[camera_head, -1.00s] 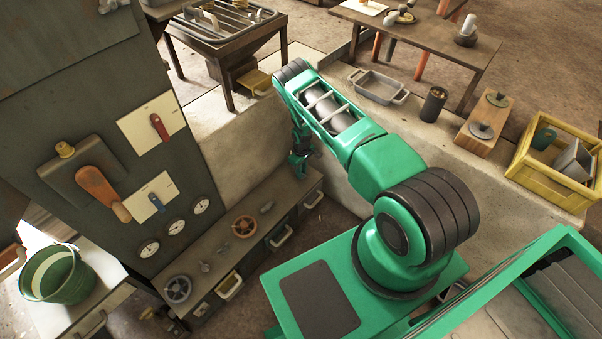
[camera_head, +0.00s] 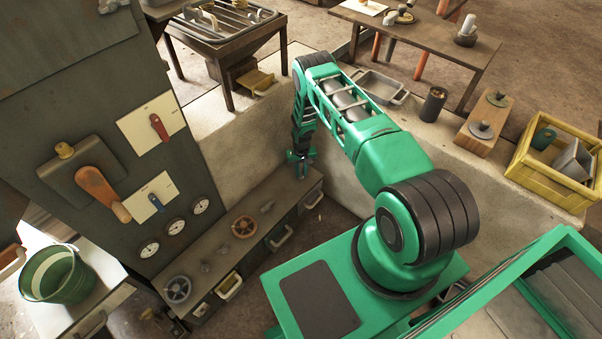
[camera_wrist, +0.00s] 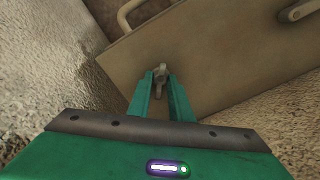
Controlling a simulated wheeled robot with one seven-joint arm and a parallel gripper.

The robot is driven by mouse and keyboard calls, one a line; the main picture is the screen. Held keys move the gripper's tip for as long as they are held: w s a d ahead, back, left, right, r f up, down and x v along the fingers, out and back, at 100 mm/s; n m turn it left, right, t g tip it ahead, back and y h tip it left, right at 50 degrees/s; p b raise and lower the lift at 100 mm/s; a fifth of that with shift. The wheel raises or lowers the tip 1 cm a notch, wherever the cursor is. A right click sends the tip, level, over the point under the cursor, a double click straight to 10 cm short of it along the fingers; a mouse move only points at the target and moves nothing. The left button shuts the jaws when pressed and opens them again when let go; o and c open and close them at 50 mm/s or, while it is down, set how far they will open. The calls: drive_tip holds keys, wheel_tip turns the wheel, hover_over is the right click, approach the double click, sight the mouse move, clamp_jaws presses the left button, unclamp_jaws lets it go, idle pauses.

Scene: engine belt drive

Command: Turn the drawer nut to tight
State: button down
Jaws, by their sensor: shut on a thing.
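My gripper (camera_wrist: 159,82) is shut on the drawer nut (camera_wrist: 160,70), a small pale metal piece between its green fingertips in the wrist view. The nut sits against a flat brownish panel (camera_wrist: 215,60), which looks tilted in this view. My fingers cover part of the nut, and I cannot tell how far it is turned. In the head view my gripper (camera_head: 301,165) is at the far right end of the low drawer bench (camera_head: 262,192). The nut is hidden there by my gripper.
Rough stone wall (camera_wrist: 50,60) lies close on the left. In the head view, orange (camera_head: 244,226) and grey (camera_head: 177,289) handwheels are on the bench.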

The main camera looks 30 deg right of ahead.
sight(301, 174)
drive_tip(key=m, duration=0.5)
drive_tip(key=shift+m, duration=2.6)
drive_tip(key=shift+w+a, duration=0.1)
drive_tip(key=c, duration=1.6)
unclamp_jaws()
drive_tip(key=shift+r, duration=0.4)
wheel_tip(301, 174, up, 10)
drive_tip(key=shift+f, duration=0.1)
